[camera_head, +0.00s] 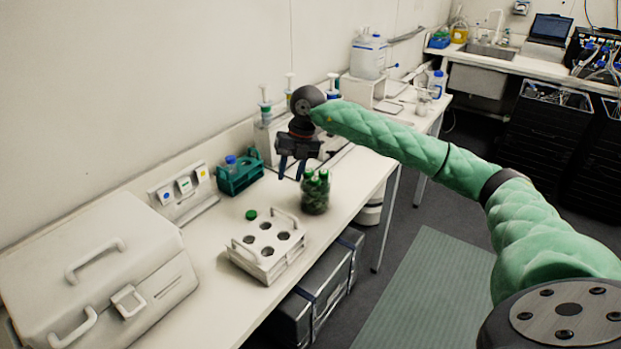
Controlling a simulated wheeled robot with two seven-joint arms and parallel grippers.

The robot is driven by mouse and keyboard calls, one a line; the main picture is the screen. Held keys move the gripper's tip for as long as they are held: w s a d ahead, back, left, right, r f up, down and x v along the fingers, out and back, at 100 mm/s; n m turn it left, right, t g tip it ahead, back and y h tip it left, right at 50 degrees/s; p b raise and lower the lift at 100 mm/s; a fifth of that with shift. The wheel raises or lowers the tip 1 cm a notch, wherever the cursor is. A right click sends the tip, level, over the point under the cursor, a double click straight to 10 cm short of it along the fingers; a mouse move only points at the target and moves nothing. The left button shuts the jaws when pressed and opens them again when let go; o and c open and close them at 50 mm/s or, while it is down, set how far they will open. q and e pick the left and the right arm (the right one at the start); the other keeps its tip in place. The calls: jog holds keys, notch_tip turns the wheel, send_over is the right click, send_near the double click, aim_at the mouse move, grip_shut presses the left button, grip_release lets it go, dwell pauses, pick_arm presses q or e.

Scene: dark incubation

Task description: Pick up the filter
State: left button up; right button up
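I cannot tell for sure which thing is the filter. A small green round piece (251,214) lies flat on the bench behind the white rack. A cluster of dark green, green-capped containers (315,193) stands near the bench's front edge. My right gripper (291,173) hangs over the bench with its blue fingers pointing down and apart, and nothing shows between them. It is to the left of and a little above the green-capped cluster, and above and right of the small green piece. My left gripper is out of view.
A white rack (266,249) with round holes and a handle stands on the bench (215,270). A large white case (95,270) fills the left. The bench between teal rack and white rack is mostly clear.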

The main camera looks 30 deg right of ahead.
aim_at(315, 177)
jog(key=d+r+h, duration=0.1)
jog(key=d, duration=0.1)
jog(key=d+r+m+h, duration=0.1)
jog(key=d, duration=0.2)
jog(key=d+r, duration=0.1)
jog(key=d, duration=0.1)
jog(key=shift+w+d+r+h, duration=0.1)
jog(key=shift+w+d+h, duration=0.3)
jog(key=shift+d+m, duration=0.3)
jog(key=shift+f, duration=0.25)
jog(key=shift+f+p, duration=0.4)
jog(key=shift+p, duration=0.05)
jog(key=shift+f+p, duration=0.35)
jog(key=shift+f, duration=0.35)
jog(key=f+p, duration=0.1)
jog(key=f, duration=0.1)
jog(key=f+p, duration=0.1)
jog(key=shift+s+a+f+p, duration=0.15)
jog(key=shift+a+f+p, duration=0.05)
jog(key=shift+f+p, duration=0.15)
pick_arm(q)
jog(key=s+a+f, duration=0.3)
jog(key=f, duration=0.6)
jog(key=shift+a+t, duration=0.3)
pick_arm(e)
jog(key=shift+f, duration=0.55)
jog(key=c, duration=0.6)
